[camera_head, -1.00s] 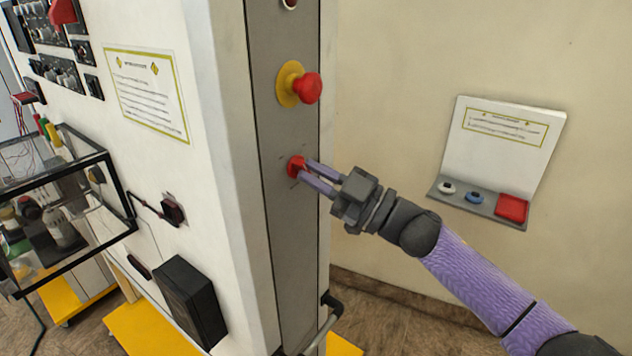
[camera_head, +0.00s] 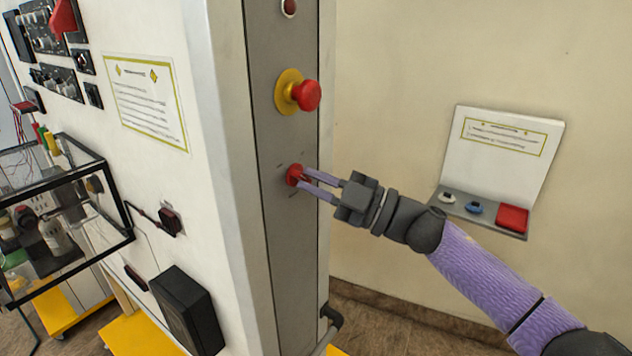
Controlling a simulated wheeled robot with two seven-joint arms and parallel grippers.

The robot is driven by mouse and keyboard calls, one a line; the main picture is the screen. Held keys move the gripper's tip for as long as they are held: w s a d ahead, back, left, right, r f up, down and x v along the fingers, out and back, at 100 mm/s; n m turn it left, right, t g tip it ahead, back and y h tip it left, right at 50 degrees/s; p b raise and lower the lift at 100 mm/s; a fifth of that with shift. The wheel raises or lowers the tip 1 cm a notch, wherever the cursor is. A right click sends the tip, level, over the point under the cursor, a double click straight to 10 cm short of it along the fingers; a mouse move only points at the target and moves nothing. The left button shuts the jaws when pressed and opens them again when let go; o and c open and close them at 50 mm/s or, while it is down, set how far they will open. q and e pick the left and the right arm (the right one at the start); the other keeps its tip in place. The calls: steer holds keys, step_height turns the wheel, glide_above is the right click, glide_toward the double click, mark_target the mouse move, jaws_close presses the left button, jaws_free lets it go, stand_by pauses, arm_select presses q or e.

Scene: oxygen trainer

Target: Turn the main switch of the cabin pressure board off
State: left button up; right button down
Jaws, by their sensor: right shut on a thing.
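The main switch (camera_head: 293,175) is a small red rotary knob on the grey side panel (camera_head: 285,232) of the white cabinet. It sits below the red emergency button on its yellow base. My right gripper (camera_head: 305,178) reaches in from the right, its two purple fingers shut on the red knob. The fingers lie one above the other and cover part of the knob. Faint marks surround the knob but are too small to read. My left gripper is not in view.
The red mushroom button (camera_head: 306,95) sticks out just above my right gripper. A wall shelf (camera_head: 478,212) with small buttons is at right. A clear black-framed box (camera_head: 70,215) juts out at left.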

steer(key=c, duration=0.7)
jaws_free()
steer(key=b+v, duration=0.2)
steer(key=v, duration=0.8)
steer(key=shift+b, duration=0.3)
steer(key=shift+f, duration=0.2)
